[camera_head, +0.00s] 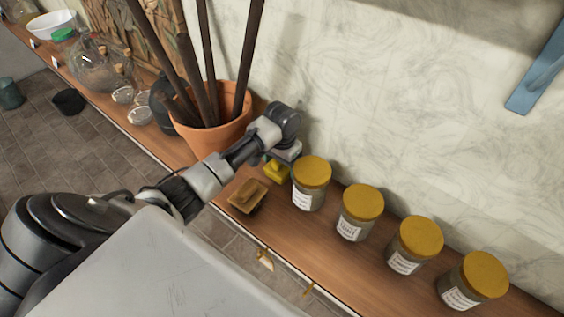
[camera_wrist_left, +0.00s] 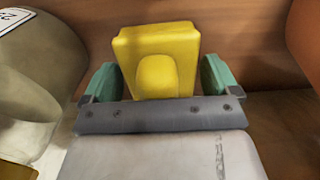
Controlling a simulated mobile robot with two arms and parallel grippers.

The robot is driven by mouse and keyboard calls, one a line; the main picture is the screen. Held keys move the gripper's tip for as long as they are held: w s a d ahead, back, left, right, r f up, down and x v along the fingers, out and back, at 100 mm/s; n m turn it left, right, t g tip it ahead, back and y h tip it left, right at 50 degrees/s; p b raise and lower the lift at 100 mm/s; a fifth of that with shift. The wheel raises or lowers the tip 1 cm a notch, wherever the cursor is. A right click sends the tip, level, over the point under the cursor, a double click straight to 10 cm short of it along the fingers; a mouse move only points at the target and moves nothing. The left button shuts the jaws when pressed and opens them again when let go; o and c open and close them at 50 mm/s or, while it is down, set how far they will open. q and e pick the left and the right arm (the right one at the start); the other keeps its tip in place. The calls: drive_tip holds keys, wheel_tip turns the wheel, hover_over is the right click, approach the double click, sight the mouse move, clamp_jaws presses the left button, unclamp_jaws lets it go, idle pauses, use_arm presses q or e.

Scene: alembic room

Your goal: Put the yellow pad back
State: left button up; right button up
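The yellow pad (camera_head: 277,171) is low over or on the wooden shelf, just right of the terracotta pot; I cannot tell if it touches the shelf. In the left wrist view the pad (camera_wrist_left: 156,50) is a block with a rounded knob facing me, slightly tilted. My left gripper (camera_head: 284,157) is right at it. Its two teal fingers (camera_wrist_left: 160,80) stand wide apart on either side of the pad, with narrow gaps beside it, so it looks open. A small brown tray (camera_head: 247,196) sits left of and in front of the pad. My right gripper is out of view.
Several jars with yellow lids line the shelf to the right; the nearest jar (camera_head: 311,184) is close beside the gripper. The terracotta pot (camera_head: 213,132) holds long dark rods. Glassware (camera_head: 95,70) stands at the far left. The wall (camera_head: 400,80) is close behind.

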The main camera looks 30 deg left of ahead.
use_arm(q)
drive_tip(key=shift+o, duration=0.4)
drive_tip(key=shift+r, duration=0.15)
drive_tip(key=shift+r, duration=0.25)
wheel_tip(320, 180, up, 6)
drive_tip(key=b, duration=0.2)
drive_tip(key=shift+r+b, duration=0.25)
drive_tip(key=shift+b, duration=0.1)
wheel_tip(320, 180, up, 5)
drive_tip(key=shift+r+p, duration=0.1)
drive_tip(key=shift+p, duration=0.3)
